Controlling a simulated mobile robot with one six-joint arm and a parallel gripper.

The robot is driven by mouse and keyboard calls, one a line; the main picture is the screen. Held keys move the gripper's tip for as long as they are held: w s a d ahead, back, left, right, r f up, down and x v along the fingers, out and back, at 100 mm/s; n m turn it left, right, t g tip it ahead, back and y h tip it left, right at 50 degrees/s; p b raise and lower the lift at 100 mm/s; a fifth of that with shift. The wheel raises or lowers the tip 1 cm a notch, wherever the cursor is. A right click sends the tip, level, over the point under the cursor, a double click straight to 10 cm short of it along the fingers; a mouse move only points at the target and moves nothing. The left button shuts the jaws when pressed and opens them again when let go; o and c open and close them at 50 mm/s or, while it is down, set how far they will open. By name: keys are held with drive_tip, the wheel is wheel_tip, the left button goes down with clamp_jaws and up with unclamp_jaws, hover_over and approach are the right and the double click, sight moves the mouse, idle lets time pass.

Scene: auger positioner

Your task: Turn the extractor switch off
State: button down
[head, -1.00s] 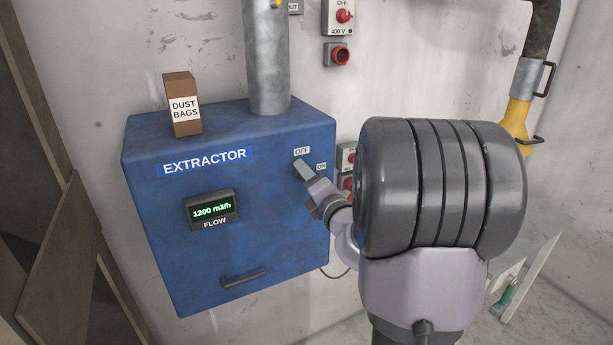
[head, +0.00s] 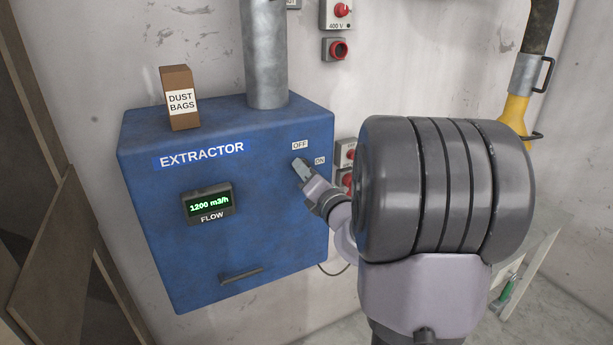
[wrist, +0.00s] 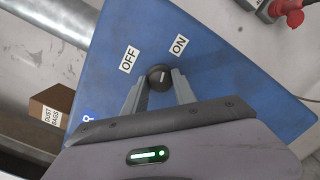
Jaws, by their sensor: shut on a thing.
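The extractor is a blue box (head: 165,230) on the wall, with a lit display (head: 209,205) reading 1200 m3/h. Its switch is a dark round knob (wrist: 159,76) with a pale mark, seen in the wrist view. The OFF label (wrist: 129,59) and the ON label (wrist: 179,46) sit beyond it. My gripper (wrist: 158,88) has one finger on each side of the knob and is shut on it. In the head view my gripper (head: 299,166) is at the box's upper right, just below the OFF label (head: 300,145), and hides the knob.
A dust bags carton (head: 180,98) stands on top of the box beside a grey pipe (head: 266,60). Red switches (head: 345,155) are on the wall right of the box. A handle (head: 240,275) sticks out low on the box front.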

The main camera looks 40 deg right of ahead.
drive_tip(key=shift+r+n+t+y+b, duration=0.1)
drive_tip(key=shift+n+t+y+b, duration=0.15)
drive_tip(key=shift+n+b, duration=3.3)
drive_tip(key=shift+n+t+y+b, duration=0.15)
drive_tip(key=shift+n+t+b, duration=0.1)
drive_tip(key=shift+n+b, duration=3.25)
drive_tip(key=shift+n+p, duration=0.7)
drive_tip(key=shift+n, duration=0.25)
drive_tip(key=c, duration=1.3)
unclamp_jaws()
drive_tip(key=shift+o, duration=1.2)
drive_tip(key=shift+w+d, duration=0.1)
